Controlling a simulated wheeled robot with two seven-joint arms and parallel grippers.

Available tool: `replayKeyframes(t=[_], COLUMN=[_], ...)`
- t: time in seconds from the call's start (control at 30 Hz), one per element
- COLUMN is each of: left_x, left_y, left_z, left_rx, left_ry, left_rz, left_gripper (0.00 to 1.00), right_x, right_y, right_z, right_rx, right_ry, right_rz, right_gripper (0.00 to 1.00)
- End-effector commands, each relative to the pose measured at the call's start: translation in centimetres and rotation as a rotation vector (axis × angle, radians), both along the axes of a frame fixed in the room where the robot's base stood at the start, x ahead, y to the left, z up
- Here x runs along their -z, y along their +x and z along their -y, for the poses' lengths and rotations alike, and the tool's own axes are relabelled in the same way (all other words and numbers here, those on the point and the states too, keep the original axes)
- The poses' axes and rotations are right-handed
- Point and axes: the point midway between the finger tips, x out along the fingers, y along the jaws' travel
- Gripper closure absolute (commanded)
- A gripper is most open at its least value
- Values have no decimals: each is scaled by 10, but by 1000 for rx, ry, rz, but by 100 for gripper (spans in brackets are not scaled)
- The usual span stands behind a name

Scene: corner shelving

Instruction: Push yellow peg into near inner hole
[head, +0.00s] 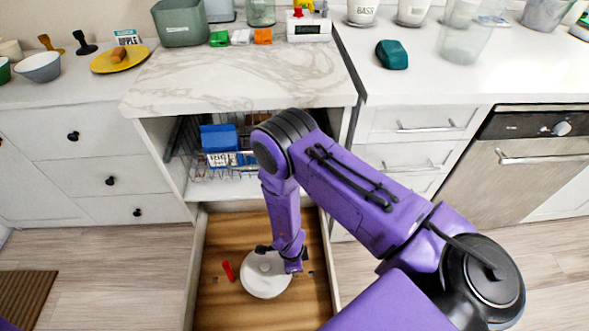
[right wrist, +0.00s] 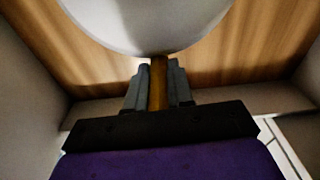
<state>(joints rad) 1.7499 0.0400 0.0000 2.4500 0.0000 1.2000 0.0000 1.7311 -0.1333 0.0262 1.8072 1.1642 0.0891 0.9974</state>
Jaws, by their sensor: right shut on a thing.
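A brownish-yellow peg (right wrist: 158,84) stands between the two grey fingers of my right gripper (right wrist: 159,68) in the right wrist view. The fingers are closed on it. In the head view my right gripper (head: 280,258) is down inside the open drawer, over or beside a round white thing (head: 262,283). The white thing also fills the top of the right wrist view (right wrist: 150,22), just beyond the peg. The peg's far end and any hole under it are hidden. My left gripper is out of view.
The wood-floored drawer (head: 225,308) is pulled out below the counter. A red peg (head: 228,271) is at its left, and small dark marks show at both sides. A wire rack (head: 188,150) with a blue box (head: 219,138) is above. The side walls limit sideways room.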

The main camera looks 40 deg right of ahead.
Motion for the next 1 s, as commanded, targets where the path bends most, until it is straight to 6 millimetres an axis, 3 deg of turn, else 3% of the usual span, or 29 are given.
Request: replayKeyframes(t=[0.83,0.87,0.9,0.93,1.0], left_x=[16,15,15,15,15], left_y=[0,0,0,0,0], left_z=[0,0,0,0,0], left_rx=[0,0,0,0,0], left_ry=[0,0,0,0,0], left_rz=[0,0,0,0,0], left_gripper=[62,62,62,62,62], right_x=[22,21,21,21,21], right_y=[0,0,0,0,0], right_z=[0,0,0,0,0], right_rx=[1,1,1,1,1], right_ry=[0,0,0,0,0], right_rz=[0,0,0,0,0], right_gripper=[100,69,56,49,49])
